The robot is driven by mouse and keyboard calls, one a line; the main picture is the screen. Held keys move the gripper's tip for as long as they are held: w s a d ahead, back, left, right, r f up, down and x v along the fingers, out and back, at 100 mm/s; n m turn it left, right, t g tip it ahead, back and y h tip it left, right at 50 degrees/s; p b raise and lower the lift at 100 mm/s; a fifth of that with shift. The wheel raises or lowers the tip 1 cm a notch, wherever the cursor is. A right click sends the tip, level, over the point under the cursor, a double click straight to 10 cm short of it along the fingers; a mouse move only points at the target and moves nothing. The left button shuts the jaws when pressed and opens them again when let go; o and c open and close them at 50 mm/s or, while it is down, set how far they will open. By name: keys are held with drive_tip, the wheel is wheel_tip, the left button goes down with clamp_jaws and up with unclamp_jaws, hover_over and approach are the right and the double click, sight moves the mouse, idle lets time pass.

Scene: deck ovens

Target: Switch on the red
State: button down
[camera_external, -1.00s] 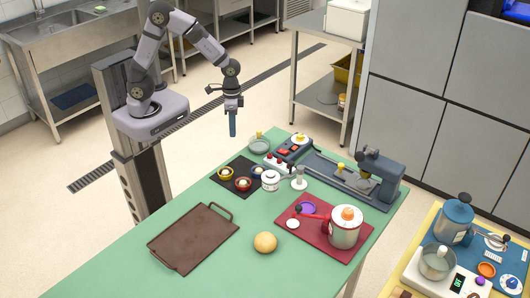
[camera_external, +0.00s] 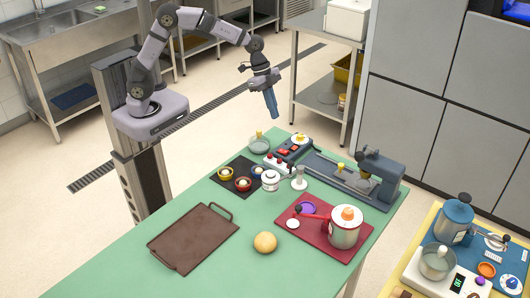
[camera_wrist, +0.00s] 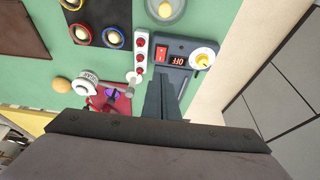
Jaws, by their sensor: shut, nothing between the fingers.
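A dark control box (camera_external: 301,142) stands near the far edge of the green table. In the wrist view the box (camera_wrist: 174,43) carries a red rocker switch (camera_wrist: 161,53), a display (camera_wrist: 178,60) that reads OFF in mirrored or turned letters, and a pale dial (camera_wrist: 202,58). Beside it lies a white strip (camera_wrist: 141,40) with several red round buttons or lamps. My gripper (camera_external: 274,114) is shut and empty, tilted in the air above and behind the box.
Small bowls (camera_external: 243,184) sit on a black mat. A grey machine (camera_external: 380,172) stands right of the box.

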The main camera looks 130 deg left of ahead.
sight(285, 152)
drive_tip(key=shift+f, duration=0.1)
drive_tip(key=p+x, duration=0.4)
drive_tip(key=x, duration=0.9)
drive_tip(key=shift+w+f+p, duration=0.1)
drive_tip(key=shift+f+p, duration=0.25)
drive_tip(key=shift+f, duration=0.1)
drive_tip(key=shift+w+f+b, duration=0.15)
drive_tip(key=shift+f+b, duration=0.1)
drive_tip(key=shift+b, duration=0.35)
drive_tip(key=shift+r, duration=0.15)
